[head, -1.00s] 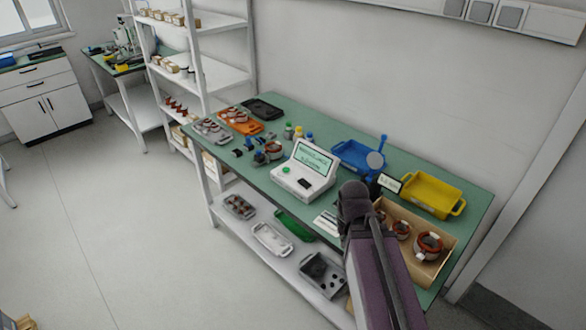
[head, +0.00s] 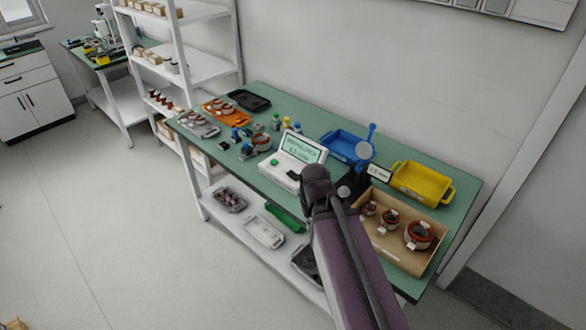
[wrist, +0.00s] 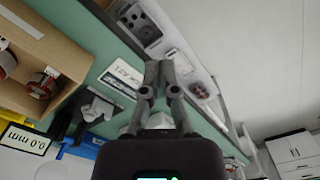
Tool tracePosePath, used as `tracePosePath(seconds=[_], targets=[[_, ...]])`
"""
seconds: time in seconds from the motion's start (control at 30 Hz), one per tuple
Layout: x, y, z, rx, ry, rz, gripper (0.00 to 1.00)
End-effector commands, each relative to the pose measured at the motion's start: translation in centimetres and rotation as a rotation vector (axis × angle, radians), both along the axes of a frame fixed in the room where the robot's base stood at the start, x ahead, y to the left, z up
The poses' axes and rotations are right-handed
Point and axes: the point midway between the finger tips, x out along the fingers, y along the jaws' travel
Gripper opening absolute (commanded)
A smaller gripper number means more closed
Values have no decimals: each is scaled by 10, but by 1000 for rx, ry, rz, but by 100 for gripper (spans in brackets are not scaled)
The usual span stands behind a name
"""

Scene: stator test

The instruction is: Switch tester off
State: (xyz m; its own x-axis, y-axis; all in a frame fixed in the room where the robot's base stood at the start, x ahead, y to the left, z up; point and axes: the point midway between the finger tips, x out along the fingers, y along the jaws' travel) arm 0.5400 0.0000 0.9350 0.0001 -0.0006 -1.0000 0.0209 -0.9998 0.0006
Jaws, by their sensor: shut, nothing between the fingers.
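The tester (head: 297,157) is a white device with a sloped, lit green screen, standing on the green workbench. Its front panel has a green button (head: 274,162) and a dark switch (head: 293,175). My arm passes just right of the panel and covers the tester's lower right edge. In the wrist view my gripper (wrist: 160,72) is shut and empty, with its fingertips above the bench's front edge. In the head view the gripper is hidden behind my arm.
A cardboard box (head: 404,261) of copper-wound stators stands right of my arm, with a black gauge stand (head: 352,184) behind it. A blue bin (head: 343,147) and a yellow bin (head: 422,182) stand at the back. A printed card (wrist: 119,80) lies near the fingers.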

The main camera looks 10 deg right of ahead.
Motion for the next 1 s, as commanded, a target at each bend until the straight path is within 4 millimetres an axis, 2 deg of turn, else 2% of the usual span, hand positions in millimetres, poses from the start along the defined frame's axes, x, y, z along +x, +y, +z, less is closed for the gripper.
tracePosePath(seconds=[0.17,0.37,1.0], targets=[[16,5,7,3,-5,105,0],[48,4,20,9,-17,331,0],[174,-2,67,0,-79,1309,0]])
